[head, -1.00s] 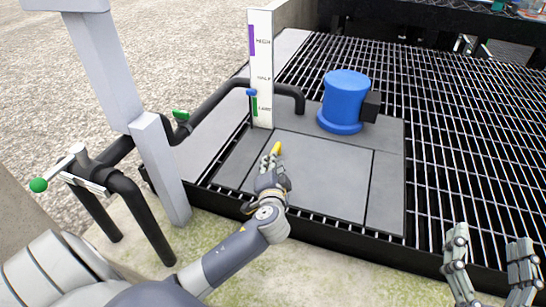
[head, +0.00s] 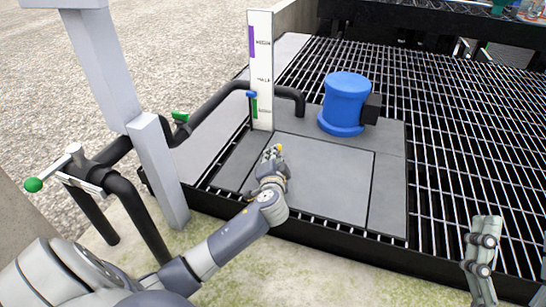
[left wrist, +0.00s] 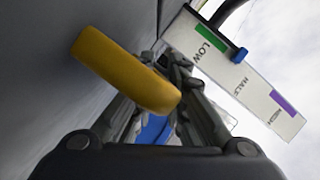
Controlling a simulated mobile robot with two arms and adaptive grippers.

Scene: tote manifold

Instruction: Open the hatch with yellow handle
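The hatch (head: 330,175) is a grey panel set in the deck and looks shut and flush. Its yellow handle (head: 280,148) shows only as a small piece beside the fingers of my left gripper (head: 271,155). In the left wrist view the handle (left wrist: 125,70) is large, and its end overlaps the fingers of my left gripper (left wrist: 168,65). A gap shows between the finger bases, but I cannot tell whether the fingers grip the handle.
A blue motor-like cylinder (head: 345,103) stands behind the hatch. A white level gauge (head: 261,75) stands at the hatch's far left corner. Black pipes (head: 215,100) and a grey post (head: 160,170) are at left. Open grating (head: 450,130) lies to the right.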

